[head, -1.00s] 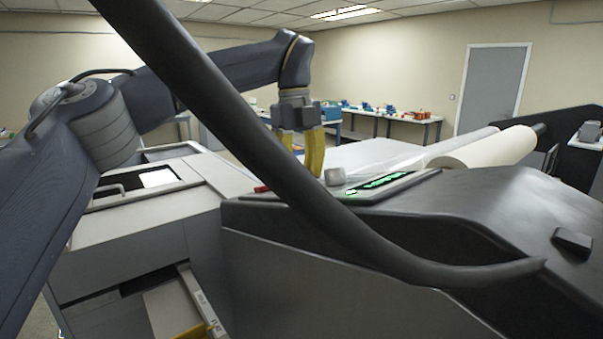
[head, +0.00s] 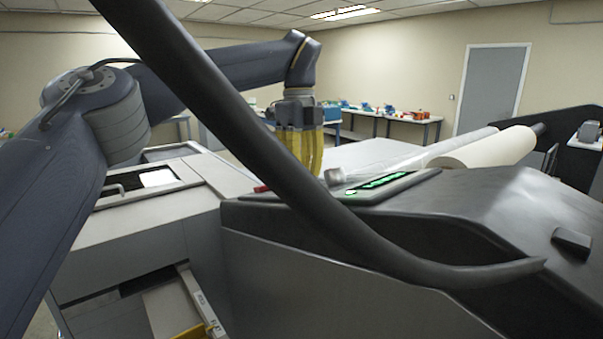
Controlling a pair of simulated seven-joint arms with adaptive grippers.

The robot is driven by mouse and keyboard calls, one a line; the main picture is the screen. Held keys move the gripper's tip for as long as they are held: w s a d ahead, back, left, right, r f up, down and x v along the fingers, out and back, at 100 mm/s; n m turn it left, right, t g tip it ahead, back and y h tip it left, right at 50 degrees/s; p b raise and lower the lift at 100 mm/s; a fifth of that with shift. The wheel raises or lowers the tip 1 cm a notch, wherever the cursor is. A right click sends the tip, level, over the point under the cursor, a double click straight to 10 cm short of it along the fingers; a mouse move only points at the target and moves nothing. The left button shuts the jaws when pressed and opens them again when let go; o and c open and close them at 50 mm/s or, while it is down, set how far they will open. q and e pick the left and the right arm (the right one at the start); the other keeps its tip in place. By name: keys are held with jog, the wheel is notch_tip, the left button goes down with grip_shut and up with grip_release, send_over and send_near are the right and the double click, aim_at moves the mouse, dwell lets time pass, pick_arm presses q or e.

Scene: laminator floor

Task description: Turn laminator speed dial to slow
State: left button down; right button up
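The laminator's speed dial appears to be the small light-grey knob (head: 336,175) on the dark machine top, just left of the lit green panel (head: 381,181). My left gripper (head: 310,172) points down, its yellow fingers close to the dial's left side. The black hose in front hides part of the fingers and the area below them. I cannot tell whether the fingers touch the dial or how far apart they are. No dial markings are readable. My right gripper is not in view.
A thick black hose (head: 250,150) crosses the foreground diagonally. A white film roll (head: 485,148) lies behind the laminator. A grey cabinet (head: 130,235) with an open drawer stands at the left. Work tables (head: 400,118) with small items are along the back wall.

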pick_arm(q)
jog(key=c, duration=1)
grip_release()
jog(key=shift+o, duration=0.2)
jog(key=shift+w+r, duration=0.25)
jog(key=shift+r, duration=1.65)
jog(key=shift+w+r, duration=0.2)
jog(key=shift+r, duration=1.65)
